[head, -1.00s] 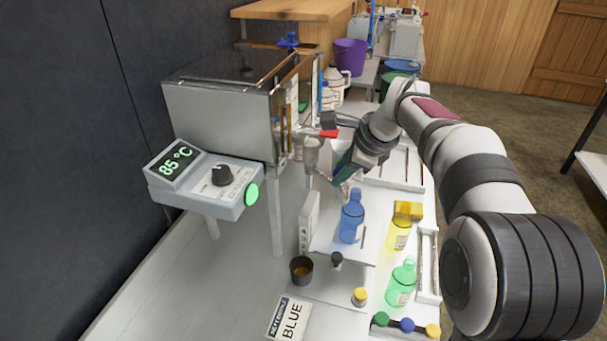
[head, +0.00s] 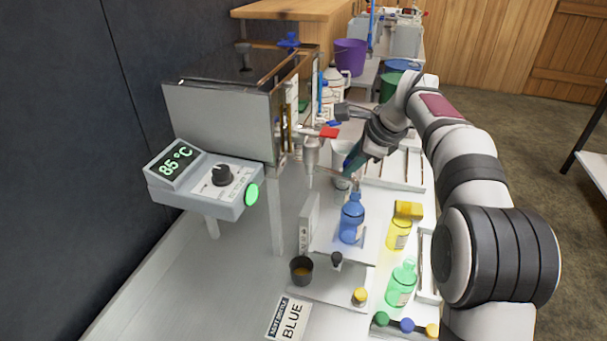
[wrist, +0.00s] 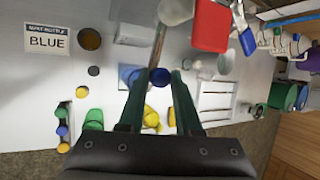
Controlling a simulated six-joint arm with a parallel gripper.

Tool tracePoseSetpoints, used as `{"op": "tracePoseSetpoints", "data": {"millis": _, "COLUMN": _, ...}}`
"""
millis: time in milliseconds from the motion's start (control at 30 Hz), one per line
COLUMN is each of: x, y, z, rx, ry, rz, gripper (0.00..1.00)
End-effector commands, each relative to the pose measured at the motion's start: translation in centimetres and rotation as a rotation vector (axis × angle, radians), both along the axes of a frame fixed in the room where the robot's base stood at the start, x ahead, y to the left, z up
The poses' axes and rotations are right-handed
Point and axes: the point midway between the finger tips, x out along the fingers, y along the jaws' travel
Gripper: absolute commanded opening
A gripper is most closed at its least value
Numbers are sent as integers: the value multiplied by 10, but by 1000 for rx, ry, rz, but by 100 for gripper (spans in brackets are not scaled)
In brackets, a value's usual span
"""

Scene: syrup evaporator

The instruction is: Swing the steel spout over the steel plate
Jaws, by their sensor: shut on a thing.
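The steel spout (wrist: 157,45) shows in the wrist view as a thin grey tube running down from the valve to between my fingers. My gripper (wrist: 163,76) is shut on its outer end. In the head view my gripper (head: 350,173) is low and right of the grey valve body (head: 311,153) at the tank's corner, and the spout is hard to make out there. A pale flat plate (head: 328,243) lies below, nearer the camera, with a blue bottle (head: 351,222) standing on it. I cannot tell for certain whether this is the steel plate.
A red valve handle (head: 329,132) sits above the spout. Yellow (head: 398,235) and green (head: 402,284) bottles stand right of the plate. A dark cup (head: 301,269) stands at its near left. The steel tank (head: 220,115) and its control box (head: 208,190) are on the left.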

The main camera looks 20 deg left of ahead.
Motion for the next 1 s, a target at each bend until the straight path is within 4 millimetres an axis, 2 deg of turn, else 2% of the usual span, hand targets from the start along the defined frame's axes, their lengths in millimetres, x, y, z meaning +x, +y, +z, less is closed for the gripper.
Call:
{"op": "tracePoseSetpoints", "data": {"millis": 767, "x": 14, "y": -2, "z": 0, "rx": -1, "ry": -2, "rz": 1, "gripper": 0}}
{"op": "tracePoseSetpoints", "data": {"millis": 800, "x": 14, "y": -2, "z": 0, "rx": -1, "ry": -2, "rz": 1, "gripper": 37}}
{"op": "tracePoseSetpoints", "data": {"millis": 867, "x": 14, "y": -1, "z": 0, "rx": -1, "ry": -2, "rz": 1, "gripper": 48}}
{"op": "tracePoseSetpoints", "data": {"millis": 1000, "x": 14, "y": -1, "z": 0, "rx": -1, "ry": -2, "rz": 1, "gripper": 48}}
